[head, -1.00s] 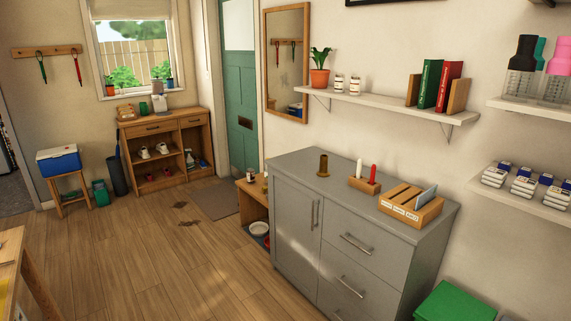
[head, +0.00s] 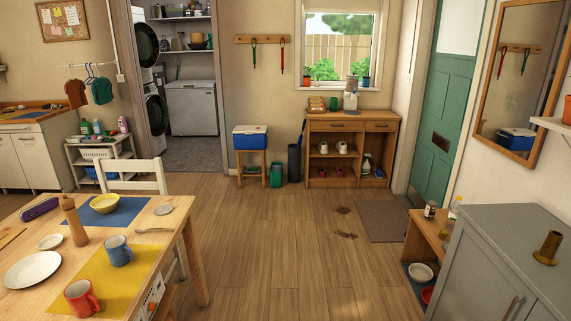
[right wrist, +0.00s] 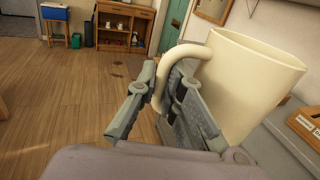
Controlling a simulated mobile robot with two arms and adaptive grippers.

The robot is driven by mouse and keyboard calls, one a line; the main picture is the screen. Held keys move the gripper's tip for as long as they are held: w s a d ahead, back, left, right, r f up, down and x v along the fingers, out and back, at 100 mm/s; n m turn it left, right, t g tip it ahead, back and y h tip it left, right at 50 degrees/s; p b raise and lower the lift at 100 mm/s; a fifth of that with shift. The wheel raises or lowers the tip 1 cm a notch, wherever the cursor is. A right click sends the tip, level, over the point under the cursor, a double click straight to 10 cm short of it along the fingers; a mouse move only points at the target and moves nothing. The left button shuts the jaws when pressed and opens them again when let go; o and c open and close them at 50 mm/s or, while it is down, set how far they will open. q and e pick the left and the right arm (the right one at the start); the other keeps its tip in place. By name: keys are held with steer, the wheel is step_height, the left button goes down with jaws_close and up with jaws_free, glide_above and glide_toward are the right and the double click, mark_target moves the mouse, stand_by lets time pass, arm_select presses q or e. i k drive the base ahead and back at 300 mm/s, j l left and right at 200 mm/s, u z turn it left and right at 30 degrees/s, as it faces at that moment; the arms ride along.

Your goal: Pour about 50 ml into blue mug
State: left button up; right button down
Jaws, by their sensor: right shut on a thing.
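The blue mug (head: 118,252) stands upright on a yellow mat (head: 137,276) on the wooden table at the lower left of the head view. A red mug (head: 81,299) stands nearer, on the same mat. In the right wrist view, my right gripper (right wrist: 168,88) is shut on the curved handle of a large cream jug (right wrist: 250,80). The jug looks roughly upright, and its inside and contents are hidden. My right gripper does not show in the head view. My left gripper is in neither view.
Open floor (head: 270,260) lies between the table and the grey cabinet (head: 500,262) at right.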

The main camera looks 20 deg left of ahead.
mark_target(119, 252)
steer(key=i+j+u, duration=0.15)
steer(key=i+u, duration=0.35)
steer(key=i+l+u, duration=0.15)
steer(key=i+u, duration=0.35)
steer(key=i, duration=0.15)
steer(key=i+u, duration=0.15)
steer(key=u, duration=0.2)
steer(key=i+u, duration=0.15)
steer(key=u, duration=0.2)
steer(key=i+l+u, duration=0.1)
steer(key=u, duration=1.15)
